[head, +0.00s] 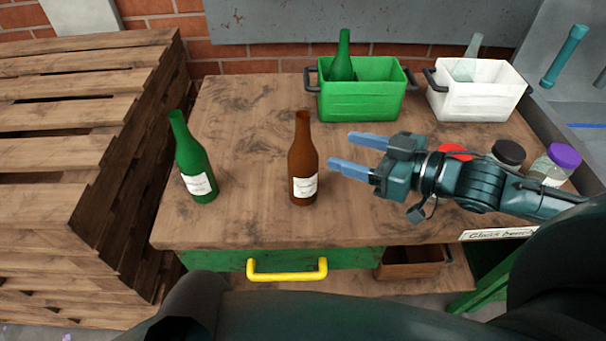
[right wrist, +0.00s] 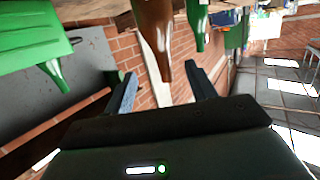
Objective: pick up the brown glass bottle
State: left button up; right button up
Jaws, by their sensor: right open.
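The brown glass bottle (head: 303,163) stands upright in the middle of the table, with a white label low on its body. My right gripper (head: 340,150) is open just to the right of it, fingers pointing left at the bottle, apparently not touching it. In the right wrist view the brown bottle (right wrist: 155,35) hangs upside down in the picture, its neck ahead of and between the two open fingers (right wrist: 160,88). My left gripper is not in the head view.
A green bottle (head: 194,160) stands left on the table (head: 240,110). A green crate (head: 360,98) and a white crate (head: 475,103), each with a bottle, stand at the back. Jars (head: 508,154) stand behind my right arm. Stacked pallets (head: 80,130) are at left.

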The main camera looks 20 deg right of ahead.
aim_at(310, 141)
jog(key=shift+p+x, duration=0.4)
jog(key=shift+x, duration=4.65)
jog(key=shift+s+a, duration=0.1)
jog(key=shift+r, duration=0.1)
grip_shut()
